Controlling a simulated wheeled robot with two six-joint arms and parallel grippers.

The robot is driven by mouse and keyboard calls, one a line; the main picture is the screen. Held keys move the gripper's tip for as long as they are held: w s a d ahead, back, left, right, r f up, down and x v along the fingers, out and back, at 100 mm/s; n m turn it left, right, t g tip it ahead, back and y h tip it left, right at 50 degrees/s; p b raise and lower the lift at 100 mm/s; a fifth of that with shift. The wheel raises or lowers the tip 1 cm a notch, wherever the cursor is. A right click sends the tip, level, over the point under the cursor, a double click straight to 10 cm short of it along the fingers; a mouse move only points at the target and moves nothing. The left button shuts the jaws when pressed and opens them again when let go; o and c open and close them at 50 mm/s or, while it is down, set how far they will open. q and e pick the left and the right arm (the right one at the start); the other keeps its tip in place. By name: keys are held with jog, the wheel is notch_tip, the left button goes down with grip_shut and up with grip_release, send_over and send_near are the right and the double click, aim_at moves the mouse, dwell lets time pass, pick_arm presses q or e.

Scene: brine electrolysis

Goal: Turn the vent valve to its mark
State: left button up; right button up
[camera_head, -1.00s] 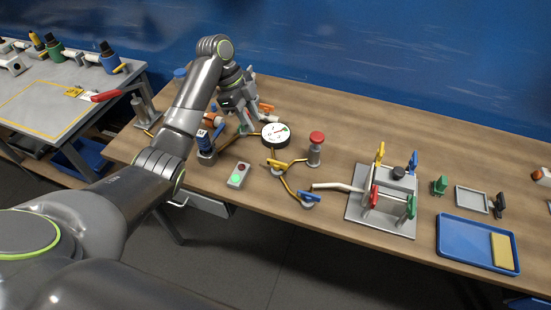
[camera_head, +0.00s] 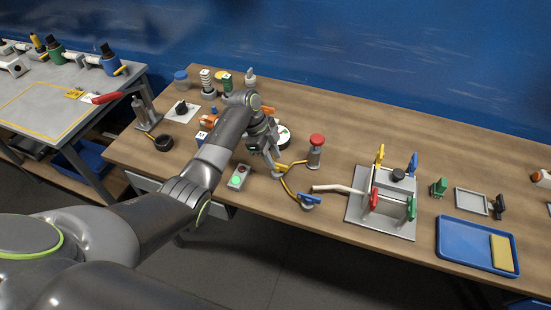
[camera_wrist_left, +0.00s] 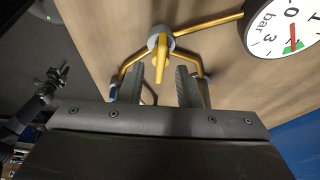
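A valve with a yellow lever handle (camera_wrist_left: 161,55) sits on yellow tubing on the wooden bench, beside the round gauge. I cannot tell for certain that it is the vent valve, and I see no mark on it. My left gripper (camera_head: 277,168) is over this valve, which it mostly hides in the head view. In the left wrist view the fingers (camera_wrist_left: 158,80) are apart, one on each side of the lever, with gaps visible. A second valve with a blue handle (camera_head: 310,199) stands nearer the front edge. My right gripper is not clearly seen.
The white gauge (camera_wrist_left: 288,38) is close to the left gripper. A red-topped post (camera_head: 316,148) stands just right, and a small box with a green light (camera_head: 238,178) lies left. The grey rig (camera_head: 400,224) and blue tray (camera_head: 452,252) are further right.

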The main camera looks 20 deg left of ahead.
pick_arm(q)
jog(key=shift+x, duration=1.2)
grip_shut()
